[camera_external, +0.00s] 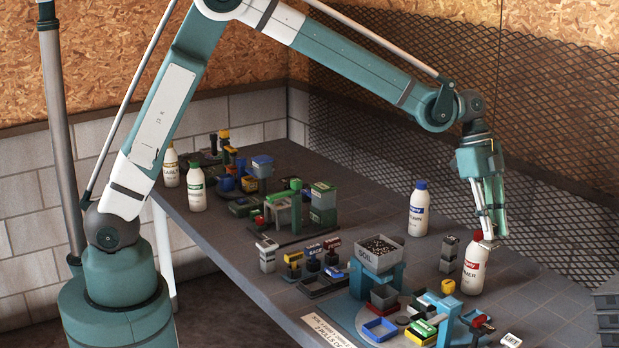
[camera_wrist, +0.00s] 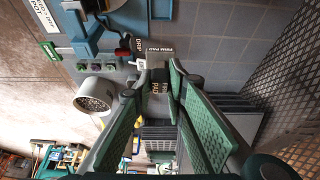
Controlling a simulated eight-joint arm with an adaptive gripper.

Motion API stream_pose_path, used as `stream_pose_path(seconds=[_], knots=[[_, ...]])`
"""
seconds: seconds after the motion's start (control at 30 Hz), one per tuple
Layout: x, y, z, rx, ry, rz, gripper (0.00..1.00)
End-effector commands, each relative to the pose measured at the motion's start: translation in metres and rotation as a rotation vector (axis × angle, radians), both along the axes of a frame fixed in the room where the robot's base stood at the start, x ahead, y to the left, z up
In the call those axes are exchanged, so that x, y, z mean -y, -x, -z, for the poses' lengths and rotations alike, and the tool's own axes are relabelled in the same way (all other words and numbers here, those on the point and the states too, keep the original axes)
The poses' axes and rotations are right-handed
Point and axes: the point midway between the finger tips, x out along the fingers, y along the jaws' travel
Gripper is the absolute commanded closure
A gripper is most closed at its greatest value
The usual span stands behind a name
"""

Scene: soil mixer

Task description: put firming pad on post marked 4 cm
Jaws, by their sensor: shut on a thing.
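The firming pad (camera_wrist: 159,88) shows in the wrist view as a small dark piece with pale lettering between my fingers. My gripper (camera_wrist: 160,77) is shut on it. A grey block (camera_wrist: 169,48) lettered "FIRM PAD" shows just beyond the fingertips; I cannot tell whether it belongs to the held piece or stands below it. In the external view my gripper (camera_external: 490,232) points down at the right side of the table, beside the red-capped bottle. The held pad is too small to make out there. I cannot read a 4 cm mark on any post.
A red-capped white bottle (camera_external: 474,263) stands very close to my gripper. A blue-capped bottle (camera_external: 419,210), a grey block stack (camera_external: 449,254) and a soil bin (camera_external: 376,256) on a blue stand are to its left. Mesh fencing (camera_external: 560,120) rises behind the table.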

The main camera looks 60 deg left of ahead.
Motion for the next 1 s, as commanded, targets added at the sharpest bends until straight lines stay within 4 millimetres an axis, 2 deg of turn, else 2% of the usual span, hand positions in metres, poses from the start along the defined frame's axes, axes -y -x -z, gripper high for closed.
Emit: stream_pose_path(seconds=[0.1, 0.13, 0.47, 0.77, 1.0], knots=[[0.0, 0.0, -0.018, 0.0, 0.0, 0.0, 0.97], [-0.005, 0.0, -0.019, 0.001, -0.001, -0.001, 0.97], [-0.066, 0.002, -0.02, 0.002, -0.009, -0.003, 0.97], [-0.152, 0.013, -0.023, 0.003, -0.019, -0.004, 0.97], [-0.224, 0.033, -0.025, 0.002, -0.025, -0.004, 0.97]])
